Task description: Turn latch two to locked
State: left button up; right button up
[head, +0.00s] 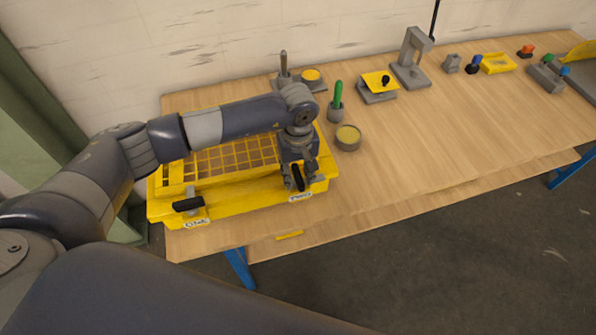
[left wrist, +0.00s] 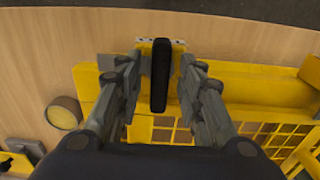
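My left gripper (head: 298,182) points down over the front right corner of the yellow guard box (head: 245,197). It is open, with its fingers on either side of a black latch handle (left wrist: 160,76). In the left wrist view a gap shows on the handle's right; on its left the gap is narrow. In the head view this handle (head: 298,178) runs roughly front to back. Another latch with a black handle (head: 188,204) lies sideways at the box's front left. My right gripper is not in view.
The box's yellow grid top (head: 235,160) lies behind the latches, partly hidden by my left arm. A round tin (head: 347,138) and a green-handled tool in a cup (head: 336,103) stand to the right. The table's front edge is close below the box.

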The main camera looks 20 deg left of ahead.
pick_arm(q)
grip_shut()
jog(key=shift+f+n+b, duration=0.1)
jog(key=shift+n+b, duration=0.4)
jog(key=shift+b, duration=0.35)
jog(key=n+b, duration=1)
jog(key=b, duration=0.1)
jog(key=shift+b, duration=0.35)
jog(key=n+b, duration=0.2)
jog(key=n, duration=0.1)
jog(key=shift+n+b, duration=1.35)
jog(key=shift+n, duration=0.55)
jog(key=shift+r, duration=0.2)
jog(key=shift+w, duration=0.1)
